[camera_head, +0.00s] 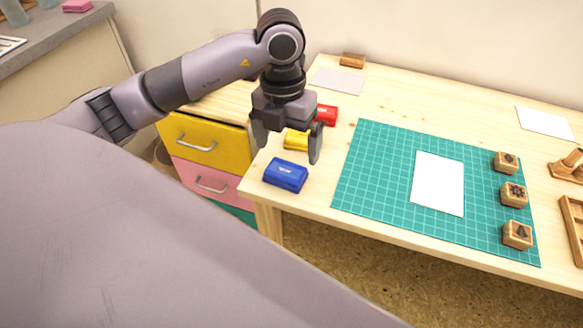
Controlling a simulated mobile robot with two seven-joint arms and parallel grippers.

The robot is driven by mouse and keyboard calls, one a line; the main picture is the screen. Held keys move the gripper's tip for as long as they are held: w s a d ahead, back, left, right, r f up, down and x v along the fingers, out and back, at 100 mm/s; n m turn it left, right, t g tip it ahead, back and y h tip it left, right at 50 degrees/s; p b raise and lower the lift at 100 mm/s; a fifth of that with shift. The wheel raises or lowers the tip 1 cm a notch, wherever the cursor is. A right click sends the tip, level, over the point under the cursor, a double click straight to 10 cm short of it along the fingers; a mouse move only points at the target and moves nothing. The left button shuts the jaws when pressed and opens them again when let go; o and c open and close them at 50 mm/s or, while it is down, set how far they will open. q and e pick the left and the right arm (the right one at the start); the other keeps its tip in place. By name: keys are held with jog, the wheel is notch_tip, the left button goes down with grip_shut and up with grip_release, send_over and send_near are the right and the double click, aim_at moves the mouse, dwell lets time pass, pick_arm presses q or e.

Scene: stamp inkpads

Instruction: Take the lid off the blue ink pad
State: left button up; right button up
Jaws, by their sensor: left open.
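The blue ink pad (285,175) sits on the wooden table near its front left corner, with its blue lid on top. My left gripper (287,148) points down, open, with its fingers apart. In the picture it is just above and behind the blue ink pad, in front of the yellow ink pad (296,140). No contact with the blue pad shows. The red ink pad (327,115) lies further back, partly hidden by the gripper. The yellow pad is partly hidden too. My right gripper is not in view.
A green cutting mat (380,165) with white paper (438,183) lies to the right, with several wooden stamps (514,195) on its right side. A wooden block (351,60) and a grey sheet (337,81) are at the back. Drawers (207,143) stand left below the tabletop.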

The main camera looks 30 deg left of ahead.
aim_at(286, 170)
pick_arm(q)
jog(key=shift+w+a+f+y, duration=0.1)
jog(key=shift+w+a+y, duration=0.15)
jog(key=shift+a, duration=0.3)
jog(key=shift+f, duration=0.3)
jog(key=f, duration=0.6)
jog(key=shift+s+d, duration=0.15)
jog(key=shift+d, duration=0.1)
jog(key=c, duration=0.9)
